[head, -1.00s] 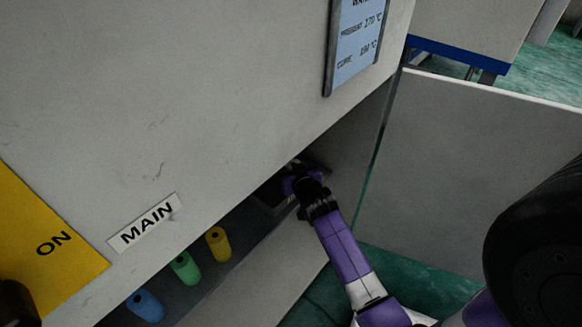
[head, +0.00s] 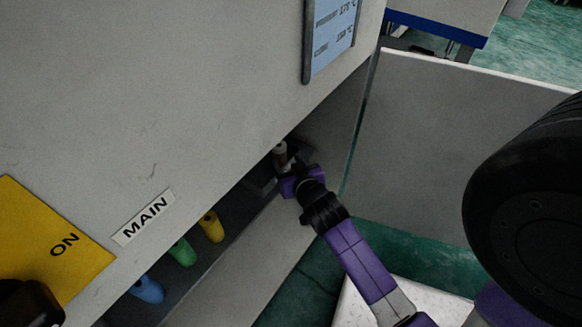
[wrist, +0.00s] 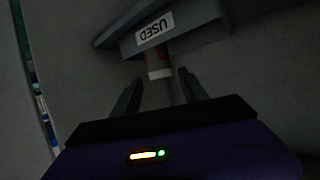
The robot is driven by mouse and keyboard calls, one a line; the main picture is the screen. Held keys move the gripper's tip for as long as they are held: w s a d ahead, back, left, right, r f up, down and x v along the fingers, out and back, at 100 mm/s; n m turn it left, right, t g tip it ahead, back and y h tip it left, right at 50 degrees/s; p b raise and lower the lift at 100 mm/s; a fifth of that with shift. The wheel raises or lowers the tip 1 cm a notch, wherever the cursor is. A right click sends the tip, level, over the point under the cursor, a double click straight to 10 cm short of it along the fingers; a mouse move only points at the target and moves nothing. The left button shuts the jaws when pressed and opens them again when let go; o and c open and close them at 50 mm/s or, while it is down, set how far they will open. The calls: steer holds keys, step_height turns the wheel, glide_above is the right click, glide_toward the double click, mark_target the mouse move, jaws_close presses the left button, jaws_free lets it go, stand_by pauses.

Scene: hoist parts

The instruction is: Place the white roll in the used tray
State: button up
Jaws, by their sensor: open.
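The white roll (head: 280,149) shows a pale end and a reddish-brown body in the dark opening under the machine. It also shows in the wrist view (wrist: 159,72), just beyond my fingertips. The used tray (wrist: 205,14) is grey, with an upside-down USED label in the wrist view; the roll's far part is hidden behind its labelled edge. The roll appears to stand in the tray, though its base is hidden. My gripper (head: 287,174) is in front of the roll. In the wrist view my gripper (wrist: 158,78) is open, its fingers apart with no grip on the roll visible.
Blue (head: 148,289), green (head: 182,251) and yellow (head: 211,226) rolls lie on the shelf to the left. The machine's white housing (head: 180,90) overhangs the opening. A grey panel (head: 440,150) stands to the right of my arm.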

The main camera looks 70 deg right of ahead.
steer(key=s+a+r+n+t+y, duration=0.2)
steer(key=s+a+n+y, duration=0.25)
steer(key=a, duration=0.85)
steer(key=s+a+r+n+t+y, duration=0.25)
steer(key=s+a, duration=0.25)
steer(key=a, duration=0.7)
steer(key=s+a+r+n+t+y, duration=0.1)
steer(key=s+a+r+n+y, duration=0.1)
steer(key=s+a+r, duration=0.3)
step_height(320, 180, up, 2)
steer(key=shift+s+a+r+n+y, duration=0.1)
steer(key=shift+s+a+n+y, duration=0.25)
steer(key=shift+s+y, duration=0.45)
steer(key=shift+s, duration=0.2)
